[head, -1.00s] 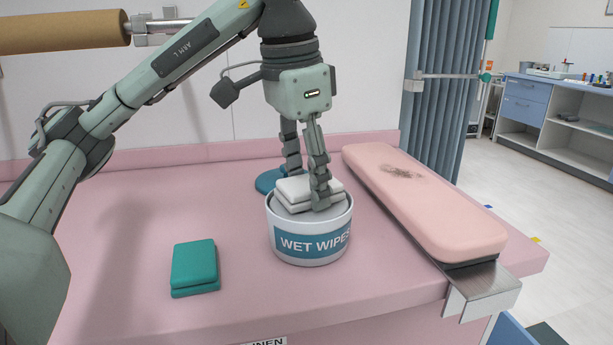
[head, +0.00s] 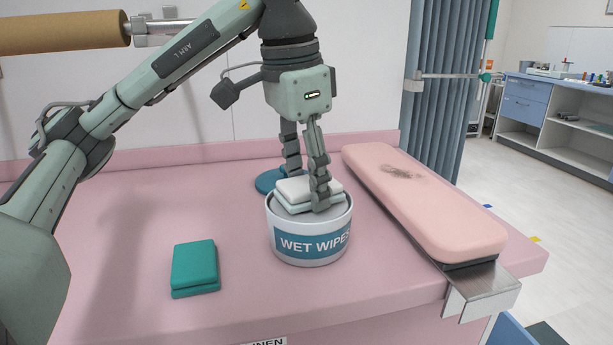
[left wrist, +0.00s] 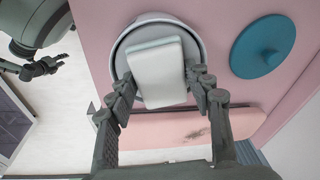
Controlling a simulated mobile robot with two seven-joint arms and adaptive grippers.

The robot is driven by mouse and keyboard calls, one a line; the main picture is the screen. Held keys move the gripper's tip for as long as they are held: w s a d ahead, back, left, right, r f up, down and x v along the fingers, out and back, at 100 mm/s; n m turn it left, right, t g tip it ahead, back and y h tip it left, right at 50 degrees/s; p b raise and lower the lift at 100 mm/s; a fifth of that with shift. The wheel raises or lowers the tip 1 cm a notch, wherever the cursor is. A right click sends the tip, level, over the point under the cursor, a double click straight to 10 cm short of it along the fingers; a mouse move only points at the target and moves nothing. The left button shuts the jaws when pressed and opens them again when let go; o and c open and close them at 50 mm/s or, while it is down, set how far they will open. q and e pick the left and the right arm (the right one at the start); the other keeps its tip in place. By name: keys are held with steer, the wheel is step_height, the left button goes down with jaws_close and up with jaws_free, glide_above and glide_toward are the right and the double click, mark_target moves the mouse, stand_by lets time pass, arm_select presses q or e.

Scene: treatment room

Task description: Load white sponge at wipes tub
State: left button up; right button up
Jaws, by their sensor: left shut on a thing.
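The white sponge (head: 294,192) is at the mouth of the wipes tub (head: 311,245), a white round tub with a blue "WET WIPES" label. My left gripper (head: 307,190) points down and is shut on the sponge, one finger on each side. In the left wrist view the sponge (left wrist: 157,72) lies between the fingertips (left wrist: 160,88) and across the round tub opening (left wrist: 122,53). Its top stands above the rim; whether its underside rests on anything is hidden. My right gripper (left wrist: 42,68) shows at the upper left of the left wrist view, its fingers apart and empty.
A blue lid with a knob (left wrist: 263,47) lies on the pink surface behind the tub. A folded teal cloth or sponge (head: 195,267) lies front left. A pink padded board (head: 425,200) stands close on the tub's right. The pink top (head: 120,225) is clear at left.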

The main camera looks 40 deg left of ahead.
mark_target(306, 183)
arm_select(q)
step_height(306, 183, up, 2)
steer(key=shift+r+p, duration=0.1)
steer(key=shift+p, duration=0.55)
steer(key=shift+r, duration=2.25)
